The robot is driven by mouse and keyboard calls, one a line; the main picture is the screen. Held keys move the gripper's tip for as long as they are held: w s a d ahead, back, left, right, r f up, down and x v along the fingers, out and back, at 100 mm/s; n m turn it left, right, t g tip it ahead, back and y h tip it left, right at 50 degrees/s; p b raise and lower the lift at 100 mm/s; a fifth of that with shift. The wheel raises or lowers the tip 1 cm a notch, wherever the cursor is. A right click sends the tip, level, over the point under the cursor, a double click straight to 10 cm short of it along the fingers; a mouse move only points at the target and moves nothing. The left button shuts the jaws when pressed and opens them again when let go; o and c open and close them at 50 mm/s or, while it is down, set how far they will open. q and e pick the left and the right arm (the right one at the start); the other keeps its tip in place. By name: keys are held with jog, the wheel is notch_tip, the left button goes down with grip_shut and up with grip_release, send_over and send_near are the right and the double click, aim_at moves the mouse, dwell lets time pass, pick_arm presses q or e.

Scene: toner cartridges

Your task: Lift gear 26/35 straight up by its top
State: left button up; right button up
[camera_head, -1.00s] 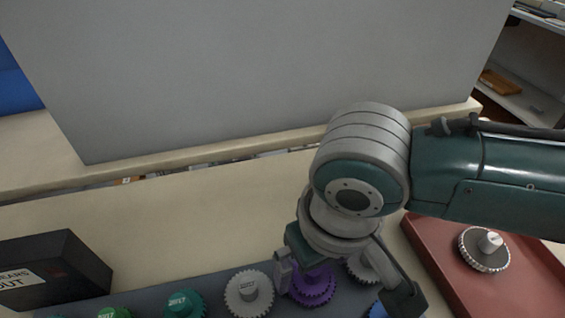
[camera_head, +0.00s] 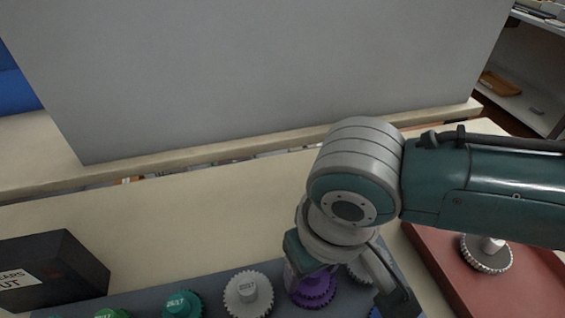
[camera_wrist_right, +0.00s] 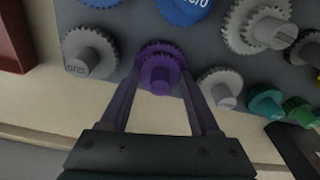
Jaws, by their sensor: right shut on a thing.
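The purple gear (camera_head: 318,288) stands on the dark grey tray (camera_head: 225,290) at the bottom of the head view, partly hidden by my right gripper. No label on it is readable, so I cannot confirm that it is gear 26/35. In the right wrist view the purple gear (camera_wrist_right: 160,68) sits between the two fingers. My right gripper (camera_wrist_right: 160,78) is shut on it from above. In the head view my right gripper (camera_head: 312,278) covers the gear's upper part. I cannot tell whether the gear is clear of the tray. My left gripper is not in view.
A light grey gear (camera_head: 248,292) and a teal gear (camera_head: 183,304) stand to the left on the tray. Another grey gear (camera_wrist_right: 88,52) is close by. A black box (camera_head: 50,275) stands at left. A red tray (camera_head: 450,275) with a metal gear (camera_head: 487,262) lies at right.

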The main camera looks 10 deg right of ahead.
jog(key=c, duration=0.3)
jog(key=shift+c, duration=0.2)
